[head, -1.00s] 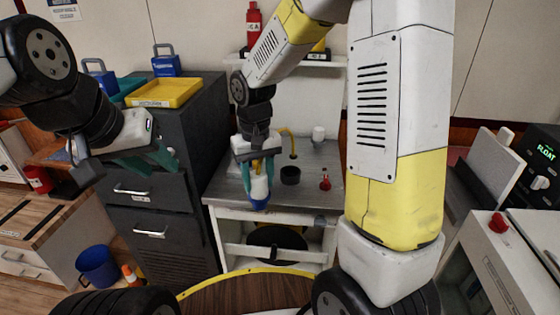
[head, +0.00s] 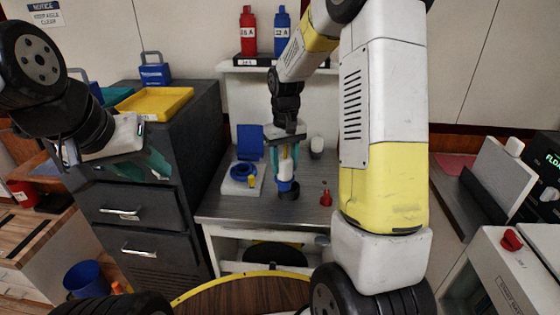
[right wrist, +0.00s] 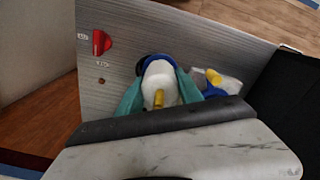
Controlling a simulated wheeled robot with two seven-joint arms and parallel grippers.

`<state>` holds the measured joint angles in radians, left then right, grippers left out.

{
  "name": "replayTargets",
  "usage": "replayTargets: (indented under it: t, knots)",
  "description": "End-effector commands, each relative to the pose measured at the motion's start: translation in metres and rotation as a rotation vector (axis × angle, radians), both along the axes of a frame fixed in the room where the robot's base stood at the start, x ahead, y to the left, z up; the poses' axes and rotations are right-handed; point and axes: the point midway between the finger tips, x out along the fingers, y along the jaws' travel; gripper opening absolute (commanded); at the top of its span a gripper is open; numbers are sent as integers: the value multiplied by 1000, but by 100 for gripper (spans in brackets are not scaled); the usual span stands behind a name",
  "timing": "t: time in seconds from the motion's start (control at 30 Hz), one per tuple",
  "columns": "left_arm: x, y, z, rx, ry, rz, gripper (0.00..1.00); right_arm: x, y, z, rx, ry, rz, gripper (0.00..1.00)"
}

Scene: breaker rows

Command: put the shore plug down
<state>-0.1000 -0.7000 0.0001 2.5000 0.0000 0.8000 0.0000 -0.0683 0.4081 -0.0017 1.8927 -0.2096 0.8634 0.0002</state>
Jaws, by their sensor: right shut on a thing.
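The shore plug (head: 285,170) is white with a blue collar. My right gripper (head: 286,165) is shut on it and holds it roughly upright over the steel counter (head: 325,206). The plug's lower end is at a black round holder (head: 289,194); I cannot tell whether it touches or is inside. In the right wrist view the white plug (right wrist: 160,84), with a yellow tip, sits between the teal fingers (right wrist: 158,98), a dark ring behind it. My left gripper (head: 135,167) hangs empty before the drawer cabinet, its teal fingers apart.
A white inlet box with a blue ring (head: 243,173) and raised blue lid (head: 250,141) stands left of the plug. A yellow tray (head: 155,103) sits on the dark cabinet (head: 203,125).

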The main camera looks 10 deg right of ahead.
Motion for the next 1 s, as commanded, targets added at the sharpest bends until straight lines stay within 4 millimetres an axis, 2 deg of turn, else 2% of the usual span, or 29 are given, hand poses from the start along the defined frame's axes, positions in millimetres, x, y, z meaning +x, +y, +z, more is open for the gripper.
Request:
replayTargets:
  t: [0.3,0.5,0.9,0.93,1.0]
  knots:
    - [0,0,0,0,0,0,36,17,-20,-2,0,-1,-2,7]
    - [0,0,0,0,0,0,36,16,-18,-34,0,1,2,7]
    - [0,0,0,0,0,0,36,16,-18,-40,0,-1,1,7]
    - [0,0,0,0,0,0,36,16,-18,-40,0,0,1,49]
    - [0,0,0,0,0,0,36,16,-18,-40,0,0,1,62]
